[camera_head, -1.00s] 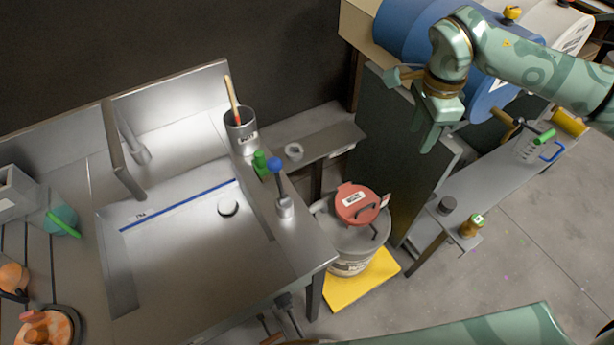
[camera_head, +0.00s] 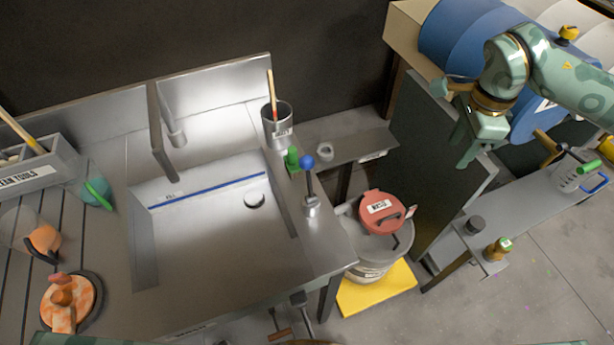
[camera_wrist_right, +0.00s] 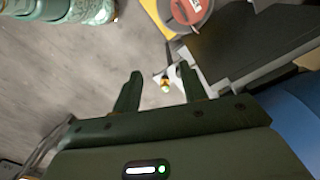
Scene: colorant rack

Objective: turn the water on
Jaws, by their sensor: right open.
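A steel sink basin (camera_head: 215,235) fills the left middle of the head view. A steel spout (camera_head: 160,130) rises at its back left; I see no water stream. A lever with a blue ball knob (camera_head: 308,162) stands upright on the basin's right rim. A green fitting (camera_head: 292,158) is just behind it. My right gripper (camera_head: 466,152) is open and empty, high to the right and well apart from the lever. The right wrist view shows its two spread fingers (camera_wrist_right: 159,72) with floor beyond. My left gripper is not in view.
A metal cup with a brush (camera_head: 277,127) stands behind the lever. A grey bucket with a red lid (camera_head: 382,212) stands right of the sink. A dark upright panel (camera_head: 432,160) is close to my right gripper. Blue drums (camera_head: 455,35) are behind. A tool box (camera_head: 35,175) is far left.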

